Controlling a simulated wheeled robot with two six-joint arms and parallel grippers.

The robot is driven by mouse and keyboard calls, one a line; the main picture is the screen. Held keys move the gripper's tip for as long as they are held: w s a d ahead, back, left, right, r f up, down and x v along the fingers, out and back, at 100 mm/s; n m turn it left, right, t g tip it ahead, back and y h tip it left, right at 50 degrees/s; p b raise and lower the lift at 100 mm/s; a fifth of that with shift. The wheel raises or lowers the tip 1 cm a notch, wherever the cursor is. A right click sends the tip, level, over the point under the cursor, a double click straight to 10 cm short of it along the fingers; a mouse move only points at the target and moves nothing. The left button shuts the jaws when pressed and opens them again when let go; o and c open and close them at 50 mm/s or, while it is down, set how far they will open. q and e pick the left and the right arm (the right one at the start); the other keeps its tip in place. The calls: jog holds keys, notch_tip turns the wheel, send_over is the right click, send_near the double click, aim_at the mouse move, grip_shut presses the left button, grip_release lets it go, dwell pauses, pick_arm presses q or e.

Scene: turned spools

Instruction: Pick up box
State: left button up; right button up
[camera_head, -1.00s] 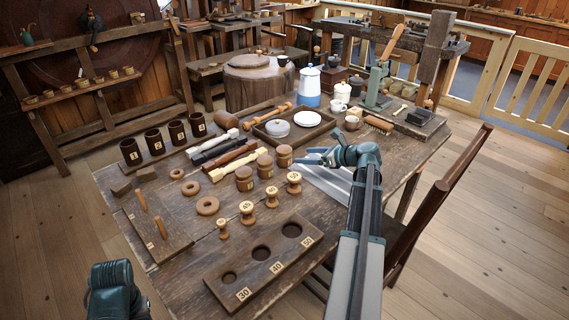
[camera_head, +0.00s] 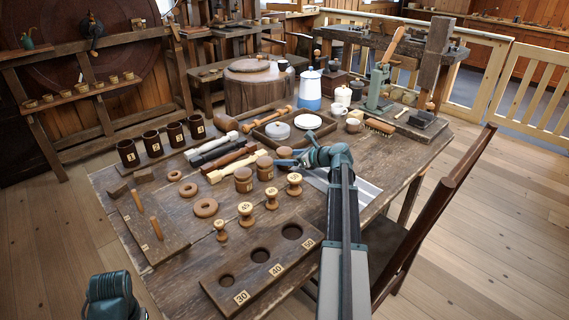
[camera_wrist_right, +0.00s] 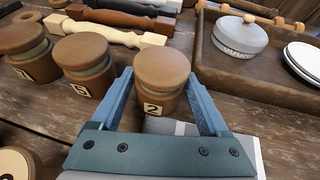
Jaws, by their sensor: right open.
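Three round, lidded wooden boxes with number labels stand in a row on the table. In the wrist view the box labelled 2 (camera_wrist_right: 162,78) is nearest, the box labelled 5 (camera_wrist_right: 84,64) is left of it, and the box labelled 7 (camera_wrist_right: 24,50) is farthest left. My right gripper (camera_wrist_right: 160,76) is open, with one blue finger on each side of box 2; I cannot tell whether they touch it. In the head view the right gripper (camera_head: 290,160) partly hides box 2, while two boxes (camera_head: 243,179) (camera_head: 265,168) show clear. My left arm shows at lower left; its fingers are out of sight.
Turned spindles (camera_head: 232,166) lie behind the boxes. A tray (camera_wrist_right: 212,62) with a lidded grey pot (camera_wrist_right: 240,36) and white plates (camera_wrist_right: 303,60) is at the right. Knobbed pegs (camera_head: 245,213) and a holed board (camera_head: 222,286) stand in front. A chair (camera_head: 440,205) is at right.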

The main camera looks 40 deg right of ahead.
aim_at(278, 157)
jog(key=b+x, duration=0.1)
jog(key=x, duration=0.3)
jog(key=shift+s+f, duration=0.1)
jog(key=shift+c, duration=0.2)
jog(key=c, duration=1)
jog(key=shift+r, duration=0.2)
